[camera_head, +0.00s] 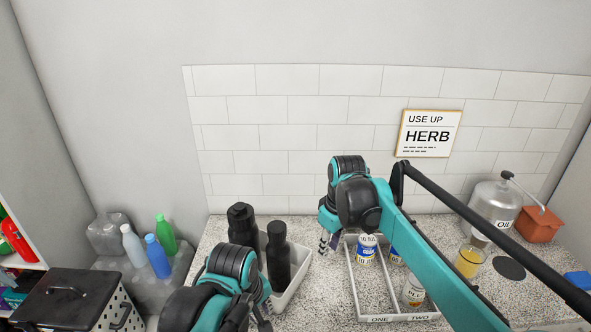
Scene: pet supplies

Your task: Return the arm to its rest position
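My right arm reaches in from the lower right across the counter. Its gripper (328,243) points down at the left of the divided tray (352,287), above the counter. Its fingers are small and dark, and I cannot tell whether they are open. My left arm is folded low in front, and its gripper (263,317) points down near the bottom edge. Its fingers are partly hidden by the arm. A white-and-blue can (366,250) stands in compartment ONE. A second can (394,256), partly behind my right arm, and a jar (412,293) are in compartment TWO.
Two black bottles (278,255) stand at a white bin (296,281) left of the tray. An OIL canister (494,208), a yellow jar (469,262) and an orange container (538,224) are at the right. A HERB sign (429,134) hangs on the tiled wall.

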